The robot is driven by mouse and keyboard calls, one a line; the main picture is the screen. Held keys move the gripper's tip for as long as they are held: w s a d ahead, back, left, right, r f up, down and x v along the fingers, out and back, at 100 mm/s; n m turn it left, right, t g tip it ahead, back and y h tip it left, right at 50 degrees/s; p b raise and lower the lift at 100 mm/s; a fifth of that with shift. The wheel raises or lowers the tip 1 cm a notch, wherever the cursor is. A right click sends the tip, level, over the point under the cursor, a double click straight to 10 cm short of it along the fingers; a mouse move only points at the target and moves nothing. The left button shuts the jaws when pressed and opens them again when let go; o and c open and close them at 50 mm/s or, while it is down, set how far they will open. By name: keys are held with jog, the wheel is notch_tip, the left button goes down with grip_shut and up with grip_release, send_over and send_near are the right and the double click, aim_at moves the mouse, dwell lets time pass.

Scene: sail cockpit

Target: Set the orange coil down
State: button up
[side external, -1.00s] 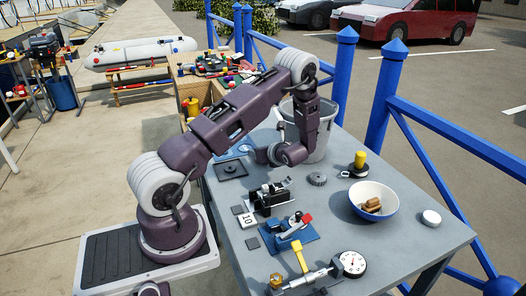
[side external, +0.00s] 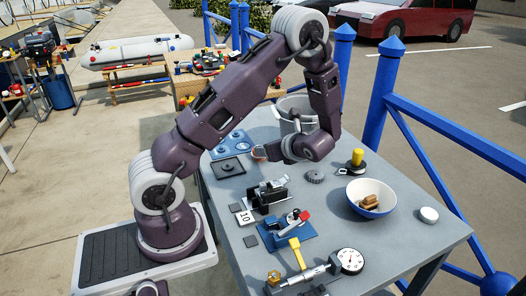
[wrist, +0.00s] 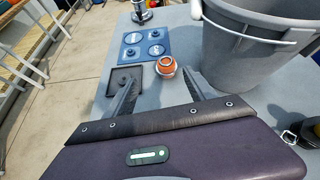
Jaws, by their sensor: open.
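The orange coil (wrist: 166,66) is a small round orange-and-white piece in the wrist view. It appears to rest on the grey table, between the square dark plate (wrist: 124,80) and the grey bucket. No contact between fingers and coil is visible. In the side view the fingers are mostly hidden by my wrist.
A blue panel (wrist: 146,44) with round fittings lies behind the plate. The grey bucket (wrist: 243,60) stands close on the right.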

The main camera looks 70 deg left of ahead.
jog(key=s+d+r+n+t+h, duration=0.3)
jog(key=s+d+r+n+h, duration=0.3)
jog(key=d, duration=0.7)
jog(key=s+d+r+n+t+h, duration=0.3)
jog(key=s+d+r+n+h, duration=0.3)
jog(key=s+d+r+n, duration=0.4)
jog(key=s+d+r, duration=0.1)
jog(key=d+r, duration=0.1)
jog(key=d, duration=0.1)
jog(key=shift+d+n, duration=0.3)
jog(key=shift+d, duration=0.1)
